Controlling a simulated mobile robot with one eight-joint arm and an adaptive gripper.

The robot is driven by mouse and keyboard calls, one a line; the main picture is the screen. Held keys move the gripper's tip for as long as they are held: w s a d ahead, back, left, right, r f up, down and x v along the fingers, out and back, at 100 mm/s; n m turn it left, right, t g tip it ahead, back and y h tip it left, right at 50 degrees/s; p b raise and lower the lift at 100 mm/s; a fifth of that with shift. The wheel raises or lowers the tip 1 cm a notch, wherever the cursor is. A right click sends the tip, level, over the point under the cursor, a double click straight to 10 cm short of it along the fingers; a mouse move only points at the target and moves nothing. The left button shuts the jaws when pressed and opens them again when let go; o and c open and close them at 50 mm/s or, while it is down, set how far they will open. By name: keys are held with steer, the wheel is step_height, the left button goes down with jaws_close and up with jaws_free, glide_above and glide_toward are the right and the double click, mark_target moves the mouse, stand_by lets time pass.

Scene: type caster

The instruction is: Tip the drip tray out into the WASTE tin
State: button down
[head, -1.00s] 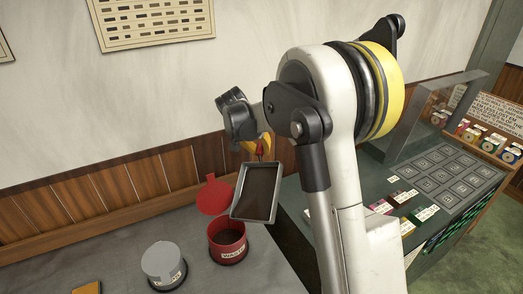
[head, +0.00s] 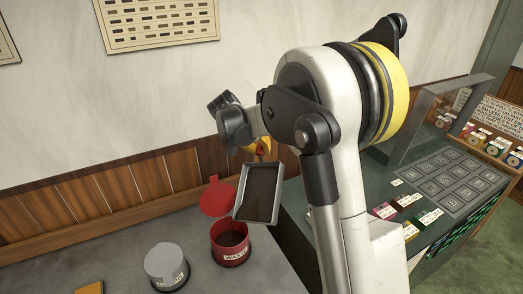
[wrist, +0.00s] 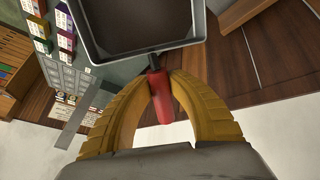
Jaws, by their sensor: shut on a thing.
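The drip tray (head: 258,192) is a grey rectangular pan with a dark brown inside. In the head view it is tilted, beside and above the WASTE tin. My gripper (wrist: 160,82) is shut on the tray's red handle, with a yellow finger on each side in the wrist view. The tray (wrist: 143,50) extends away from the fingers there. The red WASTE tin (head: 230,251) stands on the grey counter with its round red lid (head: 217,197) swung up behind it. Its mouth is open, and the inside looks dark. I see nothing falling from the tray.
A grey lidded tin (head: 167,266) stands left of the WASTE tin. An orange-yellow block (head: 90,287) lies at the counter's near edge. A green bench with a key panel (head: 460,185) and a clear screen (head: 437,115) is at the right. A wood-panelled wall (head: 110,205) runs behind.

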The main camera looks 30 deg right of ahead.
steer(key=shift+s+a+r+h, duration=0.1)
steer(key=shift+a+r+h, duration=0.4)
steer(key=shift+a+r, duration=0.25)
stand_by(0.4)
steer(key=shift+s+a+r+h, duration=0.1)
steer(key=shift+a+r+h, duration=0.45)
steer(key=shift+a, duration=0.2)
steer(key=shift+a+r, duration=0.1)
steer(key=shift+s+a+r+t+h+b, duration=0.15)
steer(key=shift+a+r+t+h+b, duration=0.2)
steer(key=shift+a+r+h, duration=0.35)
steer(key=shift+f, duration=0.15)
steer(key=shift+a, duration=0.25)
